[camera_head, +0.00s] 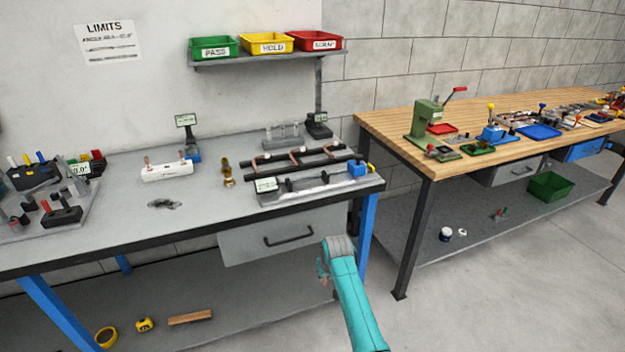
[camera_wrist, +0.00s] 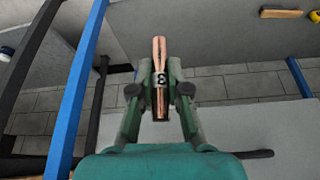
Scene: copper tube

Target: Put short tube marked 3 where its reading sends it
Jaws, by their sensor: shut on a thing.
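My gripper (camera_wrist: 160,75) is shut on a short copper tube (camera_wrist: 160,48) in the wrist view. The tube stands lengthwise between the fingers and bears a dark band with a white mark that looks like a 3. In the head view my gripper (camera_head: 325,268) is in front of the bench, below its top edge, and the tube is hardly discernible there. A green PASS bin (camera_head: 213,46), a yellow HOLD bin (camera_head: 266,43) and a red SCRAP bin (camera_head: 315,40) sit on the wall shelf. A LIMITS sheet (camera_head: 108,42) hangs at left; its small print is unreadable.
The grey bench (camera_head: 205,215) carries a black rail fixture with a small display (camera_head: 266,184), more copper-coloured tubes, a white block (camera_head: 166,171) and a brass piece (camera_head: 228,173). A drawer (camera_head: 280,236) hangs under it. A wooden bench (camera_head: 400,130) stands right.

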